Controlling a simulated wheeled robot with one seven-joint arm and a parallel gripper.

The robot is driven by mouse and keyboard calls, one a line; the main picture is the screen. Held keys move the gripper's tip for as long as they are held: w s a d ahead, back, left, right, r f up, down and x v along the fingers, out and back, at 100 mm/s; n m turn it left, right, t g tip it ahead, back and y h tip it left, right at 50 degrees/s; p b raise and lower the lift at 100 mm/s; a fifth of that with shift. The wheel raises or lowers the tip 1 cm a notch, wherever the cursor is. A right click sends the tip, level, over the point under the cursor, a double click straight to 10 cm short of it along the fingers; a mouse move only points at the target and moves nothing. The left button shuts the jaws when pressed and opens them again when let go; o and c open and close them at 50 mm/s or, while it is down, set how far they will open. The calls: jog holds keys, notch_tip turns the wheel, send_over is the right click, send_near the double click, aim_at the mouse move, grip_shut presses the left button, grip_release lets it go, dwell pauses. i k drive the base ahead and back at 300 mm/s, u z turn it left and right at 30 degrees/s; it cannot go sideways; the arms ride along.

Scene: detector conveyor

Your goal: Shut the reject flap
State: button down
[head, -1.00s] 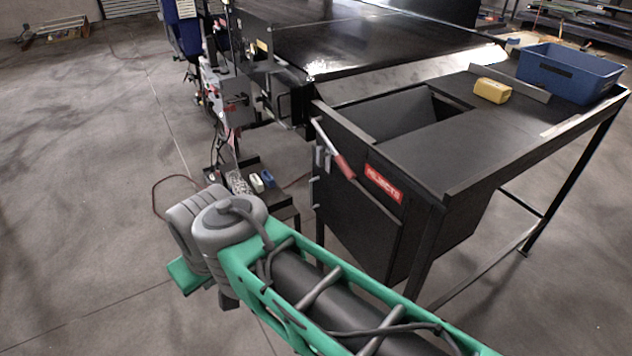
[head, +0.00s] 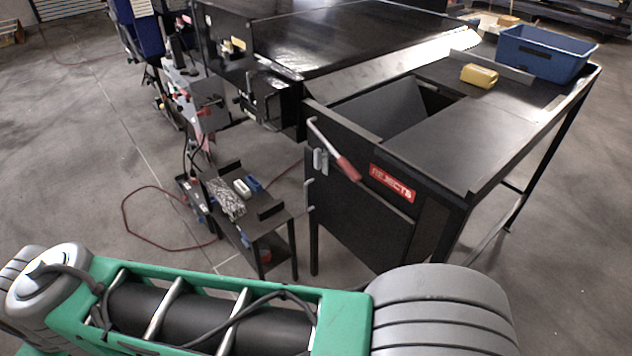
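The black reject bin (head: 345,215) stands under the right-hand table, with a red REJECTS label (head: 392,183) on its front. Its top opening is uncovered, and a dark sloping panel (head: 395,115), which looks like the reject flap, shows inside it. Whether this panel is hinged cannot be told. A lever with a red grip (head: 346,168) slants down to the right across the upper front of the bin, beside a grey catch (head: 320,160). My green and grey arm crosses the bottom of the head view, in front of the bin. My gripper is out of view.
The black conveyor (head: 345,45) lies behind the bin. A blue tub (head: 545,55) and a yellow block (head: 479,75) are on the table. A small low stand (head: 262,225) with small items is left of the bin. A red cable (head: 140,230) lies on the floor.

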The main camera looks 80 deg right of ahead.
aim_at(386, 112)
jog(key=z, duration=0.65)
jog(key=i, duration=0.85)
jog(key=z, duration=0.9)
